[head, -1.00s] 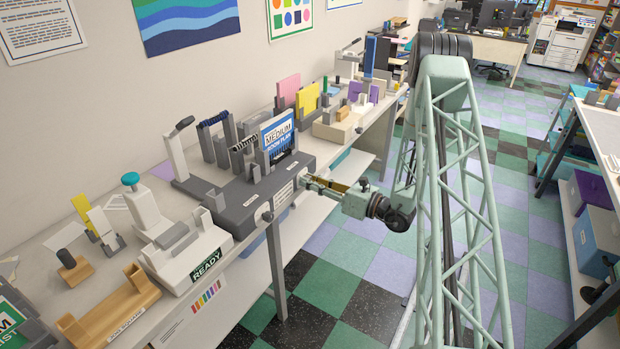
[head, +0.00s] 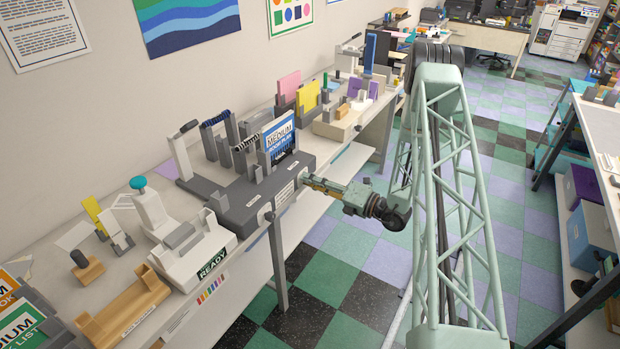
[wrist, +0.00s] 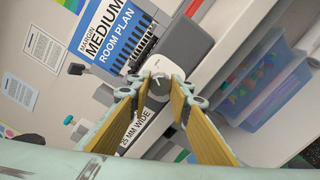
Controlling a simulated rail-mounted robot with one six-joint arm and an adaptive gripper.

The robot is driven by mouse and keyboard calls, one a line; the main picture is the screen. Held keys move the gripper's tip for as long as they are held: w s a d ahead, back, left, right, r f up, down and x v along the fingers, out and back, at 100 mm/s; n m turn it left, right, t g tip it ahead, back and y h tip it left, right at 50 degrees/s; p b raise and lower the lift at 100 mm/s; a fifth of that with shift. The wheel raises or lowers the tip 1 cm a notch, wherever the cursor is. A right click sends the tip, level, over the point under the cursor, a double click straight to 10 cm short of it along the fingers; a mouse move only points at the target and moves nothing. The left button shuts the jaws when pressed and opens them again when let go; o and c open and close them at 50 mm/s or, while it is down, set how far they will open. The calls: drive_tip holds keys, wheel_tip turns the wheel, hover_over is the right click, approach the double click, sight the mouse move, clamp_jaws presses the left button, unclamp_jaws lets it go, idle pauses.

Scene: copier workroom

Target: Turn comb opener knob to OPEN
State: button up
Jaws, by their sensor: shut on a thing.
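The comb opener is a dark grey machine (head: 240,203) on the bench, with a blue and white "MEDIUM ROOM PLAN" booklet (head: 279,137) standing at its comb; the booklet also shows in the wrist view (wrist: 105,45). My gripper (head: 304,180) reaches the machine's front right end from the aisle side. In the wrist view my gripper (wrist: 158,88) has its yellow-padded fingers shut on a small grey round knob (wrist: 159,84) with a pale pointer line, on a white plate. The fingertips cover the knob's sides. I cannot read any OPEN mark.
A white device with a "READY" sign (head: 212,263) and a wooden tray (head: 130,305) stand further left on the bench. The checkered floor beside the bench is clear.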

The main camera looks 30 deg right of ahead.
drive_tip(key=shift+m+p, duration=0.7)
drive_tip(key=shift+m, duration=0.9)
drive_tip(key=o, duration=0.9)
drive_tip(key=shift+s+d, duration=0.1)
drive_tip(key=shift+s, duration=0.05)
drive_tip(key=shift+v, duration=5.85)
